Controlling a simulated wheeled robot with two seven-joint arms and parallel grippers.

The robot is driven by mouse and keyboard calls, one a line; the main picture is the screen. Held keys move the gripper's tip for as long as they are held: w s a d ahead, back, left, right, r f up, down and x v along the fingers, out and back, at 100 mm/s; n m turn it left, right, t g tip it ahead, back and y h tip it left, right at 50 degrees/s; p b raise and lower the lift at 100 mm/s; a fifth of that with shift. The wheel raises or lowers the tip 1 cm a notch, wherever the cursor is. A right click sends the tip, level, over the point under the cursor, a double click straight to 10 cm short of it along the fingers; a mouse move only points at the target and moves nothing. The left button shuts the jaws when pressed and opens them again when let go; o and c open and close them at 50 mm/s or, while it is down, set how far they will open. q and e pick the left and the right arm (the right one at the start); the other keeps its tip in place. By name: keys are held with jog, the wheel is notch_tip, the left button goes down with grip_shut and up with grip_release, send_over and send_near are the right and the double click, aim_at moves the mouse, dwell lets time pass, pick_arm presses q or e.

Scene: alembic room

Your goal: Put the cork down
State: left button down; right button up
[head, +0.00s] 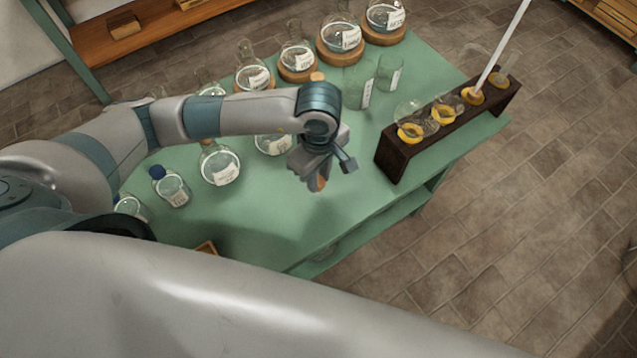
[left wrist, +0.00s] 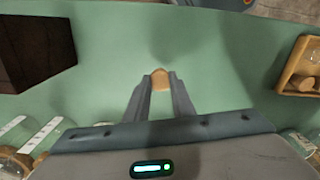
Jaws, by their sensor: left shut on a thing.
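My left gripper (head: 320,178) is over the green table (head: 290,215), in the clear space left of the dark rack. It is shut on a small tan cork (head: 319,184), of which only a little shows in the head view. In the left wrist view the cork (left wrist: 160,79) sits between the two fingertips (left wrist: 160,84), with its rounded end showing beyond them. I cannot tell whether the cork touches the table. My right gripper is out of view.
The dark wooden rack (head: 391,160) holds several round vessels at the table's right edge. Labelled flasks (head: 220,167) stand to the left and behind. Clear beakers (head: 358,85) stand behind. A wooden tray (left wrist: 287,82) holds corks. Green table surface around the gripper is bare.

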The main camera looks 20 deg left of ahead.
aim_at(319, 181)
pick_arm(q)
jog(key=shift+f+b, duration=0.75)
jog(key=shift+f, duration=1.25)
jog(key=shift+f, duration=0.15)
jog(key=c, duration=1.5)
grip_release()
jog(key=shift+r, duration=0.25)
